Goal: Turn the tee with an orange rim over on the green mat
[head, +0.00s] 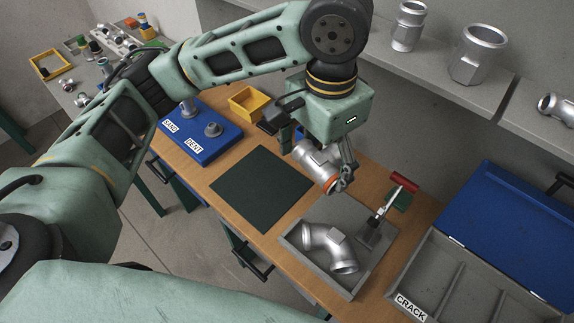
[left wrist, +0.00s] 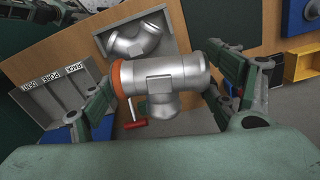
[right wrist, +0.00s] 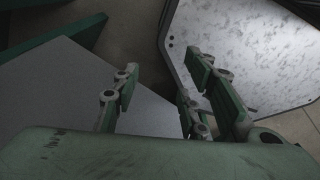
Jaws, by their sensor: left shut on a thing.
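The tee with an orange rim (head: 318,163) is a silver casting held in the air by my left gripper (head: 317,158), which is shut on it. In the head view it is tilted, with the orange rim toward the lower right. In the left wrist view the tee (left wrist: 160,78) lies across between the fingers, rim to the left and its branch toward the camera's lower side. The green mat (head: 262,182) lies bare on the wooden bench, left of the held tee. My right gripper (right wrist: 160,95) shows only in the right wrist view, open and empty, away from the bench.
A grey tray (head: 300,236) with a silver elbow (head: 328,246) stands right of the mat. A red-handled tool (head: 402,183) is beside it. A blue block (head: 190,143) labelled SAND and DENT and a yellow bin (head: 249,104) stand behind the mat. A compartment case (head: 440,272) is at the right.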

